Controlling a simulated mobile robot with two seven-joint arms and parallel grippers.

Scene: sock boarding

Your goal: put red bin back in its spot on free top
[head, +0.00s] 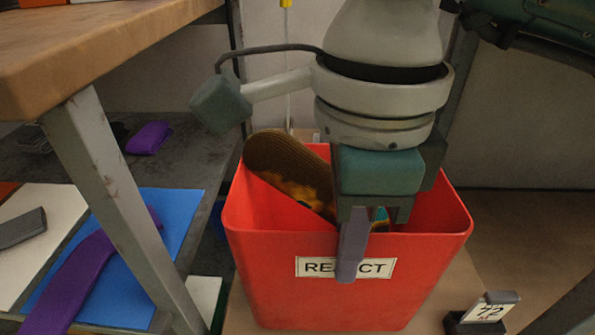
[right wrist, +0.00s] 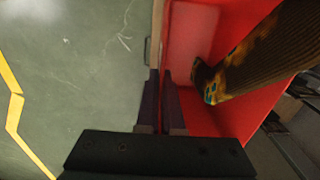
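The red bin (head: 340,285), labelled REJECT, is in the middle of the head view, upright, above or on a light brown surface. A brown and orange patterned sock (head: 285,165) sticks out of it. My right gripper (head: 352,265) points down at its front wall, one finger outside over the label. In the right wrist view, the fingers (right wrist: 160,110) are close together on both sides of the bin's wall (right wrist: 210,40), and the sock (right wrist: 265,55) shows inside. I cannot tell whether the bin's base touches the surface. My left gripper is not in view.
A wooden tabletop (head: 100,45) with a metal leg (head: 120,200) stands at left. Behind it, a dark shelf holds a blue sheet (head: 180,215) and purple items (head: 80,275). A small "72" sign (head: 487,310) stands at lower right, close to the bin.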

